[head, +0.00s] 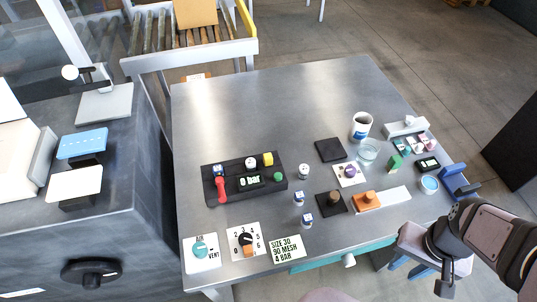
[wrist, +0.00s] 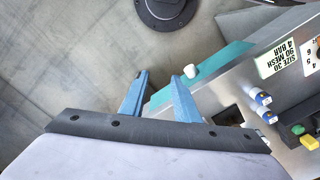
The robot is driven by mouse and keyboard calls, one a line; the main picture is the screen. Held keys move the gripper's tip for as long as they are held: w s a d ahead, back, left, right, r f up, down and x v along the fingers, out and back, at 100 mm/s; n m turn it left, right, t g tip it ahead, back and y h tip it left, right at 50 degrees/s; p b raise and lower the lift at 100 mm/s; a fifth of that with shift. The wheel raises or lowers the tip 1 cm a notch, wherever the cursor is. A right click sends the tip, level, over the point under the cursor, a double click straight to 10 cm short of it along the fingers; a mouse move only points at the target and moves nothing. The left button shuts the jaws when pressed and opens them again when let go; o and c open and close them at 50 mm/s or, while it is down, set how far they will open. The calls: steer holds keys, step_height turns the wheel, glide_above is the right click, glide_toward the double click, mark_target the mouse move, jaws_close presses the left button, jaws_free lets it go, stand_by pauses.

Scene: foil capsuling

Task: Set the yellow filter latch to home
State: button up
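The yellow filter latch appears to be the small yellow block (head: 267,159) at the back right of the black panel (head: 212,190). In the wrist view, a yellow piece (wrist: 309,142) shows at the right edge, partly cut off. Its exact setting is too small to tell. My gripper (head: 405,268) is at the lower right, beyond the table's front edge and well away from the panel. In the wrist view, my gripper (wrist: 161,76) has its two blue fingers apart with nothing between them.
A teal drawer (head: 325,259) is at the front edge.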

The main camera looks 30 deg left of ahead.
steer(key=c, duration=0.5)
steer(key=shift+w+a, duration=0.2)
steer(key=shift+w, duration=0.05)
jaws_close()
steer(key=w+a+r+n+y+b, duration=0.1)
steer(key=w+a, duration=0.4)
steer(key=a, duration=0.5)
steer(key=w+a+r+n+y+b, duration=0.1)
steer(key=w+a+r+n+y, duration=0.2)
steer(key=w+a+n, duration=0.3)
steer(key=w+a+r+n+y+b, duration=0.1)
steer(key=w+a+r+n+y, duration=0.2)
steer(key=a, duration=1)
steer(key=w, duration=0.3)
steer(key=shift+w+a+g, duration=0.2)
steer(key=shift+a+g, duration=0.1)
steer(key=shift+g, duration=0.1)
steer(key=shift+r, duration=0.1)
